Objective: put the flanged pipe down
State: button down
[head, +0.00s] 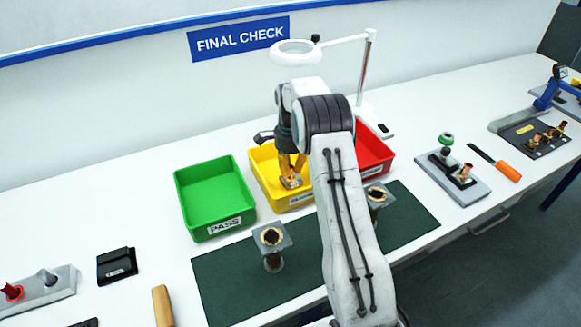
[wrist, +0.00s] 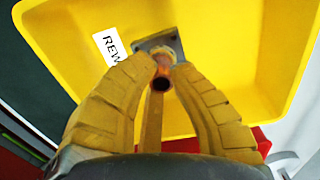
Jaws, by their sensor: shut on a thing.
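The flanged pipe (wrist: 161,82) is a copper-coloured pipe end on a grey square flange. My gripper (wrist: 166,72) is shut on it, with its yellow fingers on both sides of the pipe. In the head view, the pipe (head: 291,181) and my gripper (head: 292,164) are at the yellow bin (head: 262,176). The wrist view shows the flange over or inside the yellow bin (wrist: 65,28), near its label that begins "REW". I cannot tell whether the flange touches the bin floor. My arm hides part of the bin in the head view.
A green bin (head: 206,231) labelled PASS stands left of the yellow bin, and a red bin (head: 374,152) stands right. Two more flanged pieces (head: 271,238) (head: 378,194) stand on the dark green mat (head: 222,283). A ring lamp (head: 296,52) rises behind my arm.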

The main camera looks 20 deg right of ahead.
jog(key=shift+f, duration=0.2)
jog(key=c, duration=1.3)
grip_release()
jog(key=shift+f, duration=0.1)
